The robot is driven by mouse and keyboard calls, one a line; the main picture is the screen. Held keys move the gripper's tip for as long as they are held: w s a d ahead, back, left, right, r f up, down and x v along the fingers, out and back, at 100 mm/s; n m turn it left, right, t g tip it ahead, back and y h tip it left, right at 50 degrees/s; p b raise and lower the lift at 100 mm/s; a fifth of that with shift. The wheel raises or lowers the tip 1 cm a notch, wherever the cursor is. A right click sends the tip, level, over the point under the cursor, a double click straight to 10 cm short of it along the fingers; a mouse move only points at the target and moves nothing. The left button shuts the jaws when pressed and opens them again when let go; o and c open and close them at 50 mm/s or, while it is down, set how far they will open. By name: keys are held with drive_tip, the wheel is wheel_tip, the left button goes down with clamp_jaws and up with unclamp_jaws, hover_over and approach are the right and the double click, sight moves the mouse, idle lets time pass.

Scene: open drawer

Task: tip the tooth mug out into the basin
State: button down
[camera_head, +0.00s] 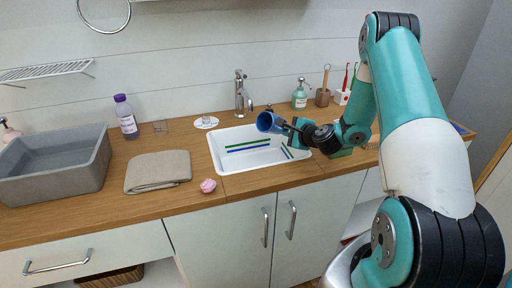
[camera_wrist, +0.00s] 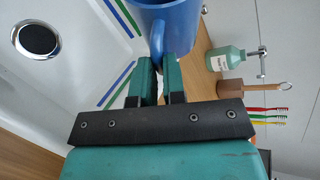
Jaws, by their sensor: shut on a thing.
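The blue tooth mug (camera_head: 266,122) is held in the air above the right rear part of the white basin (camera_head: 240,166). It is tipped onto its side, with its open mouth toward the left in the head view. My gripper (camera_head: 291,129) is shut on it from the right. In the wrist view the fingers (camera_wrist: 161,68) close at the mug's handle side, below the blue mug body (camera_wrist: 170,22). The mug's inside is hard to see.
A tap (camera_head: 241,97) stands behind the basin. A folded towel (camera_head: 158,172), pink puff (camera_head: 208,186) and grey tub (camera_head: 55,178) lie left.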

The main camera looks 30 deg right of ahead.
drive_tip(key=shift+a+f+n+t+h+b, duration=0.2)
drive_tip(key=shift+n+t+h+b, duration=0.3)
drive_tip(key=shift+b, duration=0.75)
drive_tip(key=shift+b, duration=0.5)
drive_tip(key=shift+n, duration=0.3)
